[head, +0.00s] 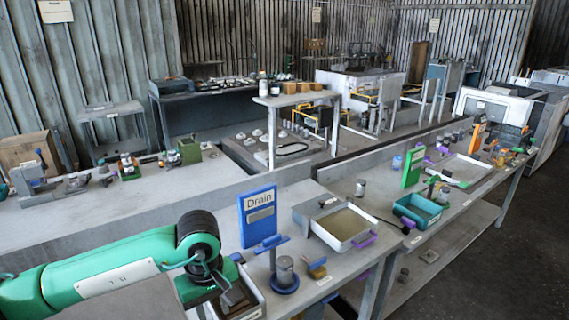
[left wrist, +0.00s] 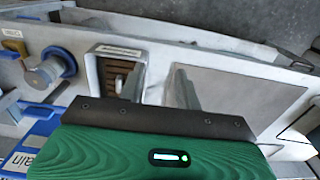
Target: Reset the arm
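My left arm (head: 110,270), green with a dark wrist joint, reaches in from the left in the head view. Its gripper points down over the near bench, beside a white tray (head: 250,302). In the left wrist view my left gripper (left wrist: 158,90) has its two grey fingers apart, with nothing visible between them. Beyond the fingers, a white bin with brown slatted contents (left wrist: 112,75) shows. The fingertips are hard to make out in the head view. My right arm and gripper are in neither view.
A blue "Drain" sign (head: 258,215) stands just right of my wrist. A metal cylinder on a blue base (head: 284,275) and a shallow white tray (head: 343,228) are nearby. A teal bin (head: 418,210) and a green sign (head: 412,167) stand farther right.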

